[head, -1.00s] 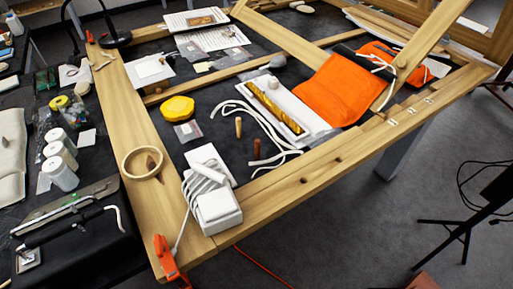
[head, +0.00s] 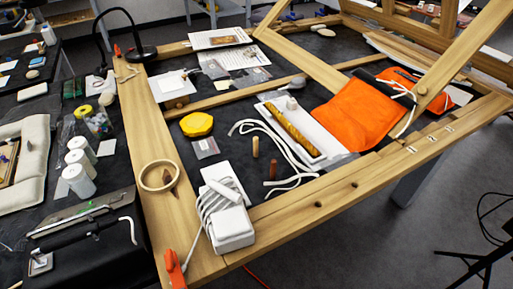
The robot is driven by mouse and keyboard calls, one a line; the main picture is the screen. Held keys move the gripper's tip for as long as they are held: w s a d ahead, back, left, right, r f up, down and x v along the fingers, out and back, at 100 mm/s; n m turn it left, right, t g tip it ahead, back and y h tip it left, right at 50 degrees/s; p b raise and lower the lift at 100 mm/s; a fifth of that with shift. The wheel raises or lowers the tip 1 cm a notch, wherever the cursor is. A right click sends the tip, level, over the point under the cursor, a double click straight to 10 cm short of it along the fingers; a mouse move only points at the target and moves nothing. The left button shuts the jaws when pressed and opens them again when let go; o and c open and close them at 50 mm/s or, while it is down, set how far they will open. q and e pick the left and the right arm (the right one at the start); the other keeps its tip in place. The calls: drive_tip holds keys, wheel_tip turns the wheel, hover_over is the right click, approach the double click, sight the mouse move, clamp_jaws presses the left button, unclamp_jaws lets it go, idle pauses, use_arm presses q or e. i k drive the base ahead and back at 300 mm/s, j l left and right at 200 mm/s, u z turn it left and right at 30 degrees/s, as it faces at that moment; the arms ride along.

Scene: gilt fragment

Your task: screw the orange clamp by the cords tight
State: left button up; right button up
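An orange clamp (head: 175,268) sits on the near left corner of the wooden frame (head: 150,125), at the bottom edge of the head view, which cuts off its lower part. A white cord (head: 196,232) runs down close to it from a white box (head: 232,228) with cord coiled on top. I cannot tell how tight the clamp is. A second, small orange clamp (head: 117,50) is at the far left corner of the frame. Neither of my grippers is in view.

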sight(170, 264)
drive_tip(key=u, duration=1)
